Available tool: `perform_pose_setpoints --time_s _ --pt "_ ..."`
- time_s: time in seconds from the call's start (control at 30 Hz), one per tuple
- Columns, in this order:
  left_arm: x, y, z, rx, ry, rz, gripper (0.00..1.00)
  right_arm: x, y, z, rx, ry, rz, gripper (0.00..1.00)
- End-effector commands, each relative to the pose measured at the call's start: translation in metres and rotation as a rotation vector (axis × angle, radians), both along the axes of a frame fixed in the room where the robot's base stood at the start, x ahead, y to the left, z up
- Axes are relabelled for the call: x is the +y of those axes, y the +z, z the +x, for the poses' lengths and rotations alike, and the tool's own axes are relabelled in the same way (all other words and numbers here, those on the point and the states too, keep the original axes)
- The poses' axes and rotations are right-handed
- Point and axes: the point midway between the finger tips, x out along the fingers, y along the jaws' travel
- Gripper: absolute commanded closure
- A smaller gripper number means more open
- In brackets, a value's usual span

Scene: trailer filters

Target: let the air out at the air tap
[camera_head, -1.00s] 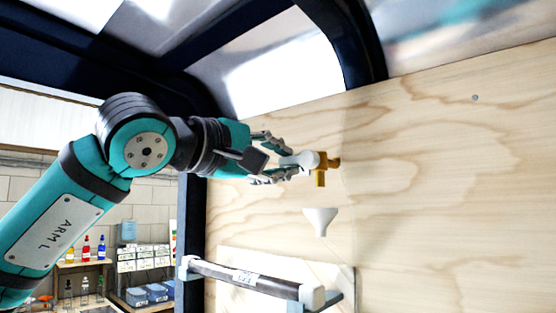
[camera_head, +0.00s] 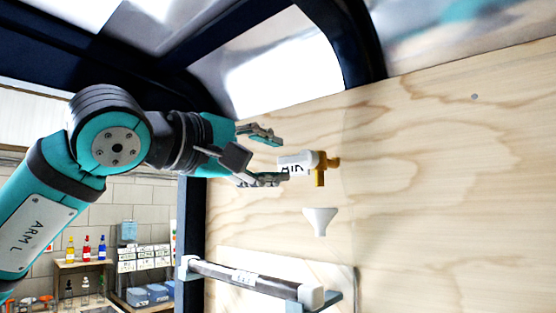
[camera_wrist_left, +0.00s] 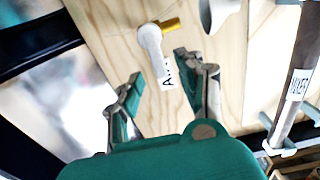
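The air tap (camera_head: 319,160) is a brass tap on the plywood wall, with a white lever handle marked "AIR" (camera_head: 294,163) pointing left toward my left gripper. My left gripper (camera_head: 279,158) is open, its fingers spread and apart from the handle. In the left wrist view the white handle (camera_wrist_left: 153,48) and brass spout (camera_wrist_left: 171,24) lie ahead of my left gripper (camera_wrist_left: 157,70), with nothing between the fingers. My right gripper is not in view.
A white funnel (camera_head: 320,220) is fixed on the wall below the tap. A dark labelled cylinder (camera_head: 245,277) with white end caps sits lower down. Shelves with bottles (camera_head: 87,248) and blue bins stand at lower left. The wall to the right is clear.

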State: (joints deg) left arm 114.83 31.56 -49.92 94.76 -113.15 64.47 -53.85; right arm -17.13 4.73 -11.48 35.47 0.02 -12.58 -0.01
Motion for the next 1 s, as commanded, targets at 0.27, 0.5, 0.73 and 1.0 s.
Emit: perform_pose_setpoints --time_s 0.27,0.5,0.73,1.0 --pt "0.037 0.001 -0.050 -0.004 0.001 0.000 0.62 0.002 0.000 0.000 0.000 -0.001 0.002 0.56" --pt "0.053 0.001 -0.073 -0.002 0.000 0.000 0.62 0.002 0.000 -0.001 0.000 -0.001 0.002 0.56" --pt "0.055 0.000 -0.077 -0.001 -0.001 0.000 0.62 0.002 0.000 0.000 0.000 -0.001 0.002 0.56" --pt "0.055 0.000 -0.077 -0.001 0.000 0.000 0.62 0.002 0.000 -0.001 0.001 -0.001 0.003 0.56"
